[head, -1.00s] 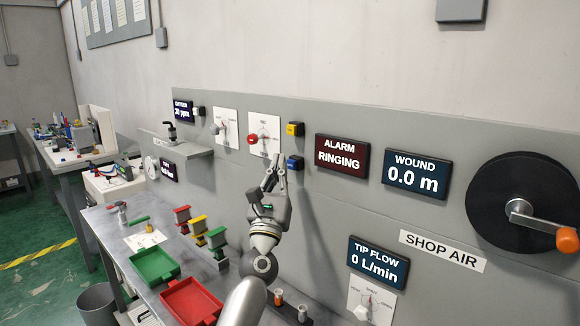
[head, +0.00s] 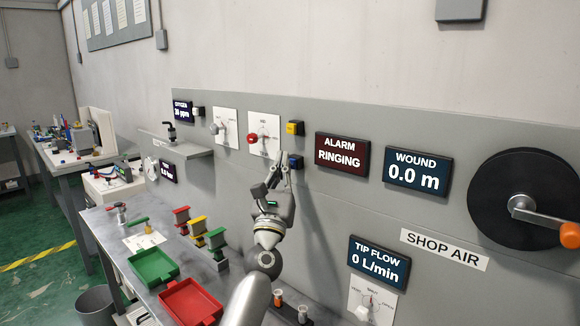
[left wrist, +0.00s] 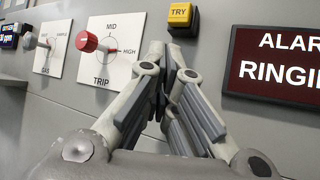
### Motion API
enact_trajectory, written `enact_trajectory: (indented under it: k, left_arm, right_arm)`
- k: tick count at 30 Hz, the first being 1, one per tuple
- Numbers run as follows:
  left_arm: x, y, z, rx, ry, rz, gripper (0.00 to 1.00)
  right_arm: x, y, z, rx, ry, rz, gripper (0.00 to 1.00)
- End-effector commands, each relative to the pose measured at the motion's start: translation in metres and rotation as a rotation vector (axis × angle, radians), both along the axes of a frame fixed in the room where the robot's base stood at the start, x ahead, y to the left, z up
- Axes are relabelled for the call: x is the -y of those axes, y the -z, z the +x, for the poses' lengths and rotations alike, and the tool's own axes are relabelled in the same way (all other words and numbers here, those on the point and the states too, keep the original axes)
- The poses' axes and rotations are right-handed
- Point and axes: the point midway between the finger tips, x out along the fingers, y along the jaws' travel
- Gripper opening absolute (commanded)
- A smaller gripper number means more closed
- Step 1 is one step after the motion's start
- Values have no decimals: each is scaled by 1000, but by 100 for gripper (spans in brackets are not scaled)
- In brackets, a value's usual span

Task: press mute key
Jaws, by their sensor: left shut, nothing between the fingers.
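A blue key (head: 296,162) sits on the grey panel below a yellow key (head: 295,128) and left of the alarm display (head: 342,155), which reads "ALARM RINGING". I cannot read a label on the blue key. My left gripper (head: 281,160) is shut and empty, its fingertips beside the blue key's left edge; I cannot tell if they touch it. In the left wrist view the fingers (left wrist: 170,62) point at the panel below the yellow key (left wrist: 180,15), marked "TRY". The blue key is hidden behind them there. My right gripper is not in view.
A red trip knob (head: 252,138) on a white dial plate stands out left of the fingers. Below are a bench with a green tray (head: 153,265) and a red tray (head: 190,302). A large black reel (head: 520,205) is at the right.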

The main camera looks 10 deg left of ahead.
Motion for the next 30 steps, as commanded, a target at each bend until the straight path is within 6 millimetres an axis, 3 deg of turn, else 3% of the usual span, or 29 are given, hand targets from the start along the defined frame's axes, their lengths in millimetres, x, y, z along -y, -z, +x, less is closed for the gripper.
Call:
enact_trajectory:
  k: [15,30]
  left_arm:
    - [4,0,5,0,0,0,0]
    - [0,0,0,-1,1,-1,0]
  right_arm:
    - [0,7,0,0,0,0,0]
    - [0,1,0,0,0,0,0]
